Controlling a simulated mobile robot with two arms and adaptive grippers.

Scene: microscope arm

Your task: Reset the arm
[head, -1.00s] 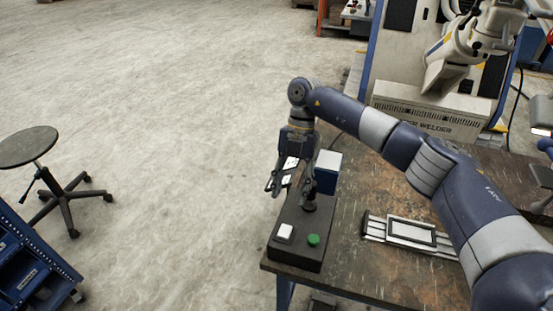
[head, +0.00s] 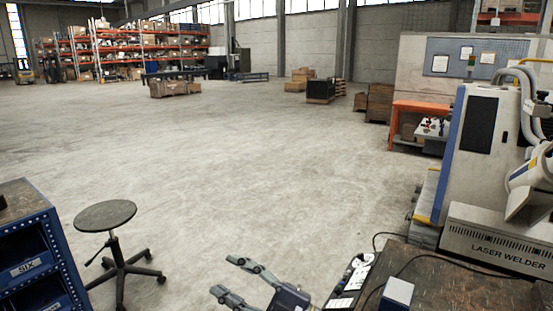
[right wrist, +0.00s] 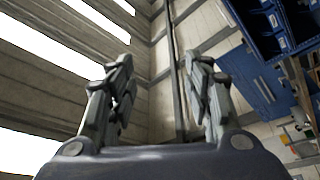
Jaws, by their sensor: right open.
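My right gripper (head: 236,279) shows at the bottom of the head view, its two fingers spread apart and pointing left. It is open and empty, beside the left edge of the workbench. In the right wrist view the open gripper (right wrist: 163,88) has nothing between its fingers. Most of my right arm is below the head view. My left gripper is not in view.
A dark workbench (head: 445,285) fills the bottom right, with a blue-and-white box (head: 396,292) and a dark item with white labels (head: 353,277). A laser welder (head: 495,240) stands behind. A stool (head: 105,215) and blue cabinet (head: 35,260) stand left. The middle floor is clear.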

